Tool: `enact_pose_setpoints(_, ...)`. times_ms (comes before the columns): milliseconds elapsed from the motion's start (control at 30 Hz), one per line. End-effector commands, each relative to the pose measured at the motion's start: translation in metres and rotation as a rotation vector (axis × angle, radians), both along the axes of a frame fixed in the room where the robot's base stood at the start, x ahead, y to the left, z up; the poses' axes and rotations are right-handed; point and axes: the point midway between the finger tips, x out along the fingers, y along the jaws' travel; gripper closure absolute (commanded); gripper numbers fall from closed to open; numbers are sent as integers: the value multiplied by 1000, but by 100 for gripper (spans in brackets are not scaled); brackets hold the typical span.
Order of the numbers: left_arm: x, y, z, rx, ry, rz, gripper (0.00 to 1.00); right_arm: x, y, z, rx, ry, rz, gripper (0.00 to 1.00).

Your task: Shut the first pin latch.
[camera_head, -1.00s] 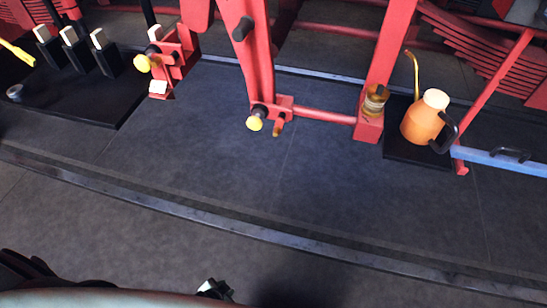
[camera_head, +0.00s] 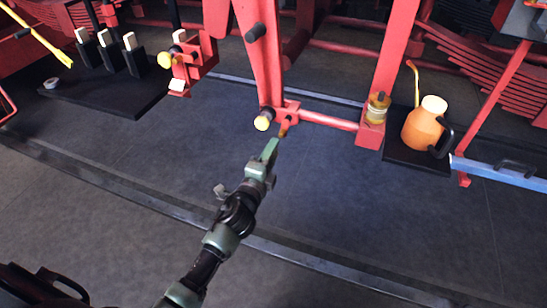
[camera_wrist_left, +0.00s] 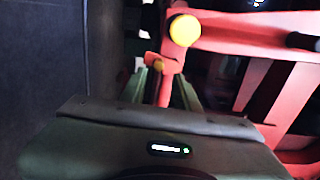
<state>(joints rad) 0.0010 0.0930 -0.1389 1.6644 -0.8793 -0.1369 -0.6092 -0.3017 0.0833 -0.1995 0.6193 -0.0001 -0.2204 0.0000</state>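One pin latch with a pale yellow knob (camera_head: 263,123) and a small red bracket (camera_head: 288,112) sits low on the upright red beam. My left gripper (camera_head: 271,149) is just below and to the right of this knob. In the left wrist view the yellow knob (camera_wrist_left: 184,30) is ahead of the fingers. A thin red bar (camera_wrist_left: 165,90) runs between the two green fingers, which look apart; contact cannot be told. A second yellow knob (camera_head: 165,60) on a red bracket is farther left. The pictures do not show which latch counts as first. My right gripper is out of view.
An orange oil can (camera_head: 423,124) stands on a dark mat at the right, beside a brass cup (camera_head: 377,108) and a blue bar (camera_head: 500,173). At the left, a black tray (camera_head: 120,108) carries upright black blocks. The dark floor between is clear.

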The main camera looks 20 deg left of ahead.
Motion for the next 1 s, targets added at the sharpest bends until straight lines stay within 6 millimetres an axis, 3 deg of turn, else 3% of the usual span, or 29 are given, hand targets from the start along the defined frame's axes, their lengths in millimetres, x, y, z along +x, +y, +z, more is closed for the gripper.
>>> enact_pose_setpoints(533,55,-2,-2,-5,3,0,69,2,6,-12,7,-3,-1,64)
enact_pose_setpoints(1000,67,-3,-2,-5,4,0,69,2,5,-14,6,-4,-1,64)
